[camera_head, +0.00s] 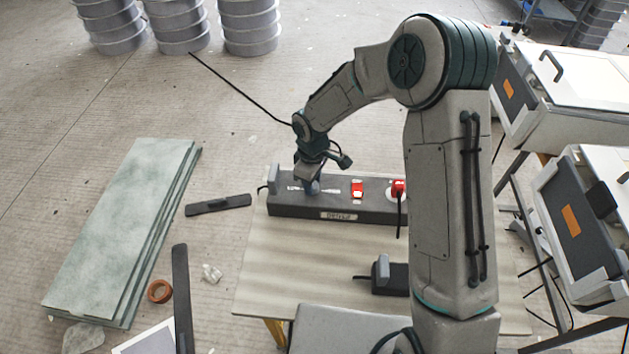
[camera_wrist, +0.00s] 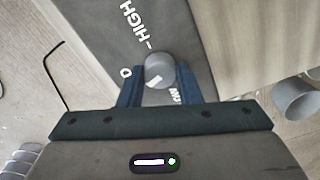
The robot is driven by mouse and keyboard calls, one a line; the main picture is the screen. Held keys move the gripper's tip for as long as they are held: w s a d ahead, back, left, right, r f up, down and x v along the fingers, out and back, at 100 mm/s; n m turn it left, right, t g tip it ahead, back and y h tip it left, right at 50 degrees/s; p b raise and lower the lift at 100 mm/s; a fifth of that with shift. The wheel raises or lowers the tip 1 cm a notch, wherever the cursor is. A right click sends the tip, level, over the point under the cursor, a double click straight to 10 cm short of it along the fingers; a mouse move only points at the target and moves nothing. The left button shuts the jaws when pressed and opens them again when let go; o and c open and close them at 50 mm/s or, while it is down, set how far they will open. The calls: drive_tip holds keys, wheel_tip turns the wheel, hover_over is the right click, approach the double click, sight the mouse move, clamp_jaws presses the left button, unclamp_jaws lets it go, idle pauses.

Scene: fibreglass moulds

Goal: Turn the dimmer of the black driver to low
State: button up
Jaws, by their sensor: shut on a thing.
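The black driver (camera_head: 300,208) is a long dark box with a label on its front, lying at the back of the table. Its dimmer is a round grey knob (camera_wrist: 160,66) with a short white mark pointing to the lower left in the wrist view. White HIGH lettering (camera_wrist: 132,25) and a 0 lie around it; a partly hidden word below right seems to read LOW. My gripper (camera_head: 311,188) reaches down onto the driver's left part. In the wrist view my gripper's blue fingers (camera_wrist: 158,82) are shut on the knob, one on each side.
A red switch (camera_head: 357,189) and a red-and-white socket (camera_head: 398,188) with a cable sit right of my gripper on the driver. A smaller black box (camera_head: 390,279) stands nearer on the table (camera_head: 300,263). Greenish boards (camera_head: 125,225) lie on the floor at left.

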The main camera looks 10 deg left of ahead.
drive_tip(key=n, duration=0.3)
drive_tip(key=shift+n, duration=0.4)
drive_tip(key=n+p, duration=0.1)
drive_tip(key=n, duration=0.2)
drive_tip(key=shift+r+n, duration=0.1)
drive_tip(key=shift+n, duration=0.2)
drive_tip(key=n+p, duration=0.1)
drive_tip(key=n, duration=0.2)
drive_tip(key=shift+n+p, duration=0.85)
drive_tip(key=shift+n, duration=0.95)
drive_tip(key=o, duration=1)
